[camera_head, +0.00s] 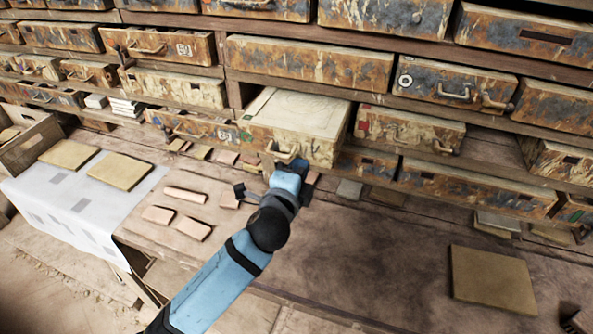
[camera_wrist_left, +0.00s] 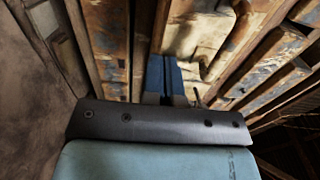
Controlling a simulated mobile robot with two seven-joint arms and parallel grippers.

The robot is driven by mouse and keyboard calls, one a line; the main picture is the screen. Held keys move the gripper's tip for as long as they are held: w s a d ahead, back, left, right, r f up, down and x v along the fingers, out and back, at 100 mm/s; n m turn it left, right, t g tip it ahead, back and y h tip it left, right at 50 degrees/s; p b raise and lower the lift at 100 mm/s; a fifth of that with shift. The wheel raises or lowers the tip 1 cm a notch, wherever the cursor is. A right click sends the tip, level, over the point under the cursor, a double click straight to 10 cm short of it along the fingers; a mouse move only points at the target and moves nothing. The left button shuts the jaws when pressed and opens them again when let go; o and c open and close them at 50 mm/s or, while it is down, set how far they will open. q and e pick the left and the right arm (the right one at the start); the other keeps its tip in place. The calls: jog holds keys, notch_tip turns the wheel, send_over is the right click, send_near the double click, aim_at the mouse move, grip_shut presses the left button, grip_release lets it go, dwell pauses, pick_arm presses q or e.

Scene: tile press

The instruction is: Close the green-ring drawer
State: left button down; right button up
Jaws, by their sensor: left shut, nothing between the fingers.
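The green-ring drawer (camera_head: 304,112) juts out of the lower part of the rack, with its pale top showing. A small green ring (camera_head: 247,136) marks the left of its front, and a pale handle (camera_head: 280,152) sits mid-front. My left gripper (camera_head: 289,163) is at the drawer front, just by the handle; its fingertips are partly hidden by the hand. In the left wrist view the blue fingers (camera_wrist_left: 166,78) are together and empty, close to the worn drawer front (camera_wrist_left: 190,36). I cannot tell whether they touch it. My right gripper is not in view.
Other rusty drawers (camera_head: 308,62) fill the rack around it. Loose tiles (camera_head: 185,195) lie on the bench at left, beside a white sheet (camera_head: 62,205) with two square tiles. Another square tile (camera_head: 492,280) lies at right. The bench middle is largely clear.

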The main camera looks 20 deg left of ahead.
pick_arm(q)
jog(key=w, duration=1.3)
jog(key=shift+d, duration=0.2)
jog(key=shift+w+r, duration=0.1)
jog(key=shift+r, duration=0.05)
jog(key=shift+a+r, duration=0.1)
jog(key=shift+r, duration=0.1)
